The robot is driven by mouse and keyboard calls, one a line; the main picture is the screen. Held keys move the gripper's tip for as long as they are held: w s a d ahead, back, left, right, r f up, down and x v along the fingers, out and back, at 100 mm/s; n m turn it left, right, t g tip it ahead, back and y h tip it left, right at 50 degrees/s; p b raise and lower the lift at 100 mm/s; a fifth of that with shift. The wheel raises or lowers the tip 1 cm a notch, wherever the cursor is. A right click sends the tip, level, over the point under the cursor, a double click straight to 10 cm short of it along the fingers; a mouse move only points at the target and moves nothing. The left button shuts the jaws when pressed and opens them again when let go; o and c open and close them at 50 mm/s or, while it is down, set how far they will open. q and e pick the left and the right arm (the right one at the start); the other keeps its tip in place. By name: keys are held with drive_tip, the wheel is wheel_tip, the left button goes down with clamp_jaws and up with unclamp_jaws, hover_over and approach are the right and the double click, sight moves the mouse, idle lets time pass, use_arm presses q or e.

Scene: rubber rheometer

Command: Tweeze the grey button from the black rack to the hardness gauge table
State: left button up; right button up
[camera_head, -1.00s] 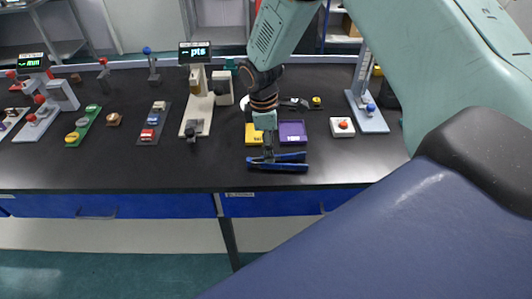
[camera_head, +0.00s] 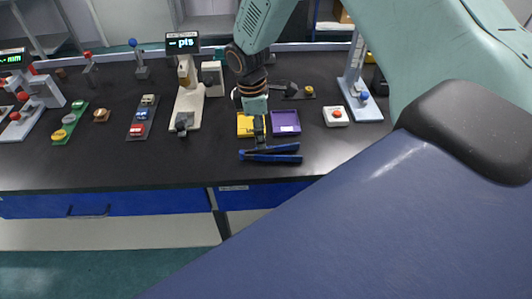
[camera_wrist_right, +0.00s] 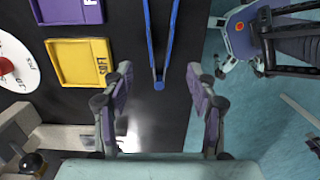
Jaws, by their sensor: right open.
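Blue tweezers (camera_head: 270,157) lie on the black table near its front edge. My right gripper (camera_head: 259,142) hangs just above and behind them, pointing down. In the wrist view its open fingers (camera_wrist_right: 159,75) are on either side of the tweezers' joined end (camera_wrist_right: 158,80), with nothing gripped. The black rack (camera_head: 143,123) stands to the left, bearing a greyish button (camera_head: 149,99) at the back, a blue one and a red one. The hardness gauge (camera_head: 187,85) with the "pts" display stands between rack and gripper; a dark part (camera_head: 183,121) sits on its front. My left gripper is out of view.
A yellow tray (camera_head: 246,127) and a purple tray (camera_head: 286,122) lie behind the tweezers. A white box with a red button (camera_head: 336,116) stands to the right. Bare table surrounds the tweezers' front and left.

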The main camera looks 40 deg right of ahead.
sight(264, 150)
drive_tip(key=f+b, duration=0.1)
drive_tip(key=f, duration=0.1)
drive_tip(key=f+b, duration=0.3)
drive_tip(key=f, duration=0.2)
drive_tip(key=shift+s+d, duration=0.15)
drive_tip(key=shift+d, duration=0.2)
drive_tip(key=shift+a+f+b, duration=0.15)
drive_tip(key=shift+f+b, duration=0.2)
drive_tip(key=shift+s+d+f, duration=0.1)
drive_tip(key=shift+d, duration=0.15)
drive_tip(key=shift+a, duration=0.2)
drive_tip(key=c, duration=0.5)
drive_tip(key=shift+c, duration=1)
drive_tip(key=shift+d, duration=0.15)
wheel_tip(264, 150, up, 12)
drive_tip(key=p, duration=1)
drive_tip(key=shift+p, duration=0.4)
